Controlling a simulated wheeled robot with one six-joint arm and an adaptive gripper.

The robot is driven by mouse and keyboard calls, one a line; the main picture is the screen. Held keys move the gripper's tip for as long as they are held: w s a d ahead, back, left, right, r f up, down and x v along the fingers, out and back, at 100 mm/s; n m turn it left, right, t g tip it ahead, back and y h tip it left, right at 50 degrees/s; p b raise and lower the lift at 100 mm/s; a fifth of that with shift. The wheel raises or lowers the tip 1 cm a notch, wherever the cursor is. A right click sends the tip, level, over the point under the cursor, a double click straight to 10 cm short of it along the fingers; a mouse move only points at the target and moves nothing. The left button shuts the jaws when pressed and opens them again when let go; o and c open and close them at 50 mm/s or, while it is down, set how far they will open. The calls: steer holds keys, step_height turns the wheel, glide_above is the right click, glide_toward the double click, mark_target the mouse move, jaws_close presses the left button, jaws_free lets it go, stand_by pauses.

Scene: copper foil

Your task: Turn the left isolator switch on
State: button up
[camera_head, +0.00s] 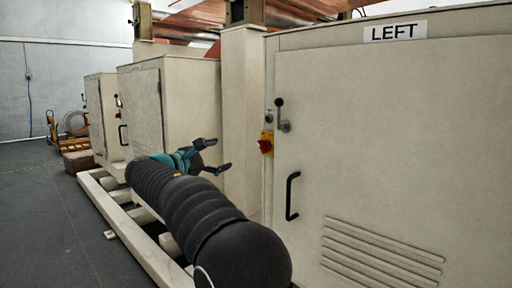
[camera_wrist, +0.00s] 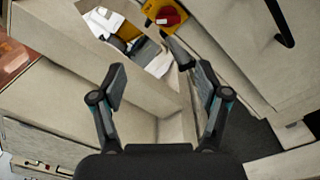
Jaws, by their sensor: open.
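The isolator switch is a red rotary knob on a yellow plate (camera_head: 266,144), at the left edge of the cabinet front under the LEFT sign (camera_head: 395,31). The red knob also shows at the top of the wrist view (camera_wrist: 168,15). Its exact turn angle is too small to tell. My gripper (camera_head: 217,156) is open and empty, to the left of the switch and apart from it, in front of the pale column. In the wrist view, its two fingers (camera_wrist: 160,82) stand spread, with the switch beyond and above them.
A black lever latch (camera_head: 281,115) sits just above and right of the switch. A black door handle (camera_head: 292,196) is lower right. A pale column (camera_head: 242,110) stands left of the cabinet. More cabinets (camera_head: 140,105) stand farther back. The grey floor (camera_head: 45,215) at left is clear.

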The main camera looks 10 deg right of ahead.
mark_target(261, 147)
steer(key=x, duration=0.5)
steer(key=s+x, duration=0.1)
steer(key=x, duration=0.4)
steer(key=d+p+x, duration=0.1)
steer(key=x, duration=0.5)
steer(key=shift+s+d, duration=0.1)
steer(key=shift+s, duration=0.15)
steer(key=shift+c, duration=0.2)
